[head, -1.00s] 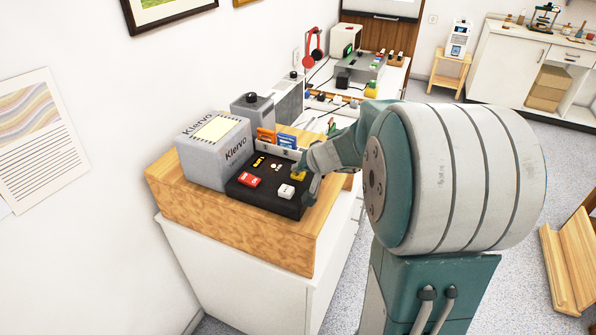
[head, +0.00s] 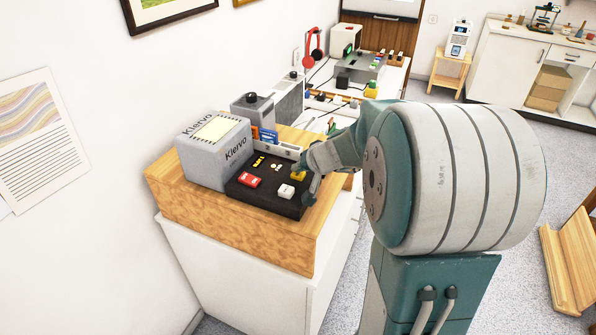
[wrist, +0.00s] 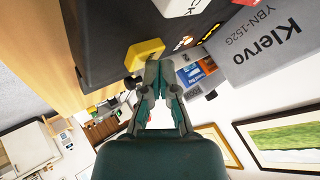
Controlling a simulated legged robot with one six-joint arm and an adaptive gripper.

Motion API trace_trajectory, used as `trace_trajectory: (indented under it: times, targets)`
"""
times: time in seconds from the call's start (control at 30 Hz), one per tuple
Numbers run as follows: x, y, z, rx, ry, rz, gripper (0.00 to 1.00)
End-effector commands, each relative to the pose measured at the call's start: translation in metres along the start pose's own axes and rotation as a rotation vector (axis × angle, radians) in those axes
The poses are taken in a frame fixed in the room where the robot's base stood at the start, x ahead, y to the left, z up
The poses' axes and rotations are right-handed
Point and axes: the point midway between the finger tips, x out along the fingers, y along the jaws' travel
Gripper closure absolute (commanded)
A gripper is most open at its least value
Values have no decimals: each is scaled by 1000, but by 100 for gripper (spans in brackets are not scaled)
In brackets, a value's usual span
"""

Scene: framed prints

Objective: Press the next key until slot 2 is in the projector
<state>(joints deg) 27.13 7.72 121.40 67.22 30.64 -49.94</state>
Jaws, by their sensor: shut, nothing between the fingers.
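The grey projector (head: 215,150), marked Klervo, stands on a wooden-topped cabinet. In front of it is a black key panel (head: 240,190) with a red key (head: 249,180), a white key (head: 285,191) and a yellow key (head: 298,174). A pale slide tray (head: 285,150) behind the panel holds a blue slide (head: 268,136) and an orange slide (head: 255,133), the orange one partly hidden by the projector. My gripper (wrist: 150,64) is shut and empty, its tips close by the yellow key (wrist: 145,54); contact cannot be told. The wrist view also shows the orange slide (wrist: 182,78).
A grey device with a black knob (head: 252,107) stands behind the projector. The wall runs along the left. Open floor lies to the right, with a wooden stand (head: 570,260) there.

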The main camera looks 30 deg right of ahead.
Motion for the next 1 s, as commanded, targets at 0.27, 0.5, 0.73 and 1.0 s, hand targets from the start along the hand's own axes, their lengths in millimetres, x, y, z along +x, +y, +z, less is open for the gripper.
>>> trace_trajectory:
  times: [0.27,0.5,0.73,1.0]
  targets:
    - [-10,-8,-8,-1,1,0,100]
    - [-13,-9,-9,0,0,1,100]
    - [-14,-10,-11,-1,1,1,100]
    - [-30,-22,-22,-3,2,1,100]
